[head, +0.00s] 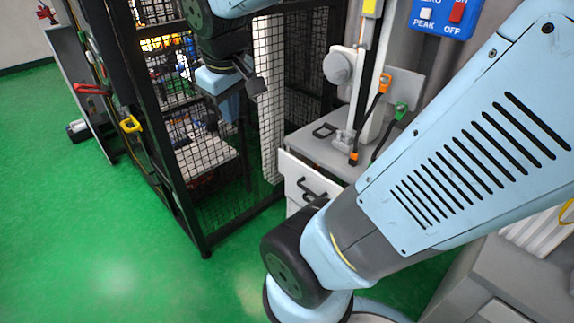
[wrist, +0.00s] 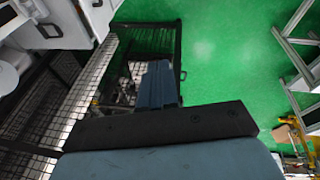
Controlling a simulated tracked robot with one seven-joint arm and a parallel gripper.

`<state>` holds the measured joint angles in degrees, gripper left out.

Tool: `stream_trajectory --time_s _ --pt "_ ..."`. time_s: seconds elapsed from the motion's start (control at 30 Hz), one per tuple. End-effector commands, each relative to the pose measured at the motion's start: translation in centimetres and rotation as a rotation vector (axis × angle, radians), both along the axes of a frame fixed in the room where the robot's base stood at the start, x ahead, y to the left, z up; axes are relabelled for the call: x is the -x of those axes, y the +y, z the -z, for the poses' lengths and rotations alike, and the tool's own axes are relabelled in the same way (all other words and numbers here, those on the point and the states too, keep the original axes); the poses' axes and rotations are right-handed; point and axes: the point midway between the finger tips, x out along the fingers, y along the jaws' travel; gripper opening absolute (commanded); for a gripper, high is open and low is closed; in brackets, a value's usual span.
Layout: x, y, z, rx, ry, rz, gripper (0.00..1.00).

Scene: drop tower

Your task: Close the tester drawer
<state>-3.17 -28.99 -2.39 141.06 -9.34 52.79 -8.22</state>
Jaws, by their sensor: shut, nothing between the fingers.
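The tester drawer (head: 296,178) has a pale front with a dark bar handle and sits low in the grey tester cabinet (head: 318,150). My elbow hides its lower right part, and how far it stands out is hard to tell. In the wrist view, a pale front with a black handle (wrist: 46,30), likely the drawer, is at the upper left. My gripper (head: 230,108) hangs left of the drawer and above it in the head view, in front of the mesh cage, apart from the drawer. In the wrist view its blue fingers (wrist: 157,84) are together and empty.
A black-framed mesh cage (head: 205,170) stands left of the cabinet. A blue control panel (head: 440,16) is at the top right. Green floor (head: 90,230) lies open at the left.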

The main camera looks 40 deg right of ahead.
Motion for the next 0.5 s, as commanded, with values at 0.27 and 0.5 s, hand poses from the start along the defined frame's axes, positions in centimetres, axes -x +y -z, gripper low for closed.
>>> stream_trajectory --time_s 0.27,0.5 --pt "-3.8 -2.3 4.8 0.157 0.229 -0.206 0.00" --pt "-6.5 -4.2 9.3 0.282 0.432 -0.401 0.00"
